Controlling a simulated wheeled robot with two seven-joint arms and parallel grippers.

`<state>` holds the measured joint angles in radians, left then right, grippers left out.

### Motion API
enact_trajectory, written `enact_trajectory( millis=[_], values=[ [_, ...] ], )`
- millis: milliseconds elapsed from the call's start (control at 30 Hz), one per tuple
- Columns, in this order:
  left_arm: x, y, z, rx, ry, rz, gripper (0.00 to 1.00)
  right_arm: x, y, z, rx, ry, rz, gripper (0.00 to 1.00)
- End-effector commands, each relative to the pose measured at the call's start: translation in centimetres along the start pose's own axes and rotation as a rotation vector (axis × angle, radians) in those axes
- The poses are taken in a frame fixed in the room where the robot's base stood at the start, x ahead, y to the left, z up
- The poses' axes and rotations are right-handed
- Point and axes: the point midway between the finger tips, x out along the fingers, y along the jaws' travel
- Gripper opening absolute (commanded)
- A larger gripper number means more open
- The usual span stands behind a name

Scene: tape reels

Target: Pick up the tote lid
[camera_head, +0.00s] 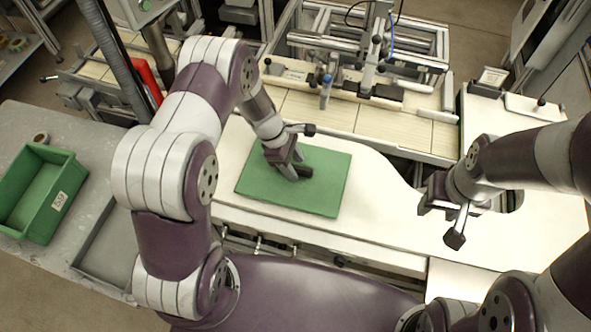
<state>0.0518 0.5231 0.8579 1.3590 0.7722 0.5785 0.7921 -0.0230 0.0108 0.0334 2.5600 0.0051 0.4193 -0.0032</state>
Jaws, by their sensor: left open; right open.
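My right gripper (447,222) is open and empty over the white table at the right, apart from the panel. A green tote (72,190) with a white label stands open on the grey table at the far left.
The white table (385,225) is clear between the panel and my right gripper. A metal machine frame (340,62) stands behind it. A small tape reel (41,137) lies behind the green tote, and a shallow grey tray (106,240) is to the tote's right.

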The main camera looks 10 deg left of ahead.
Motion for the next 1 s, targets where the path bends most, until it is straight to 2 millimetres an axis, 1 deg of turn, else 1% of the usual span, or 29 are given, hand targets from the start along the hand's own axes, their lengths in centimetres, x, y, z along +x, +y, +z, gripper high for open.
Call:
enact_trajectory(
  millis=[833, 867, 900, 967, 1000],
  values=[
    [0.44, -0.03, -0.24, 0.0, 0.0, -0.001, 0.51, 0.45, 0.0, 0.05, 0.0, 0.0, 0.0, 0.47],
    [0.44, -0.03, -0.24, 0.0, 0.0, -0.001, 0.45, 0.45, 0.0, 0.05, 0.0, 0.0, 0.0, 0.47],
    [0.43, -0.03, -0.24, 0.0, 0.0, -0.001, 0.32, 0.45, 0.0, 0.05, 0.0, 0.0, 0.0, 0.47],
    [0.43, -0.03, -0.24, 0.001, 0.0, -0.001, 0.12, 0.45, 0.0, 0.05, 0.0, 0.0, 0.0, 0.47],
    [0.43, -0.03, -0.23, 0.001, 0.0, -0.001, 0.0, 0.45, 0.0, 0.05, 0.0, 0.0, 0.0, 0.47]
  ],
)
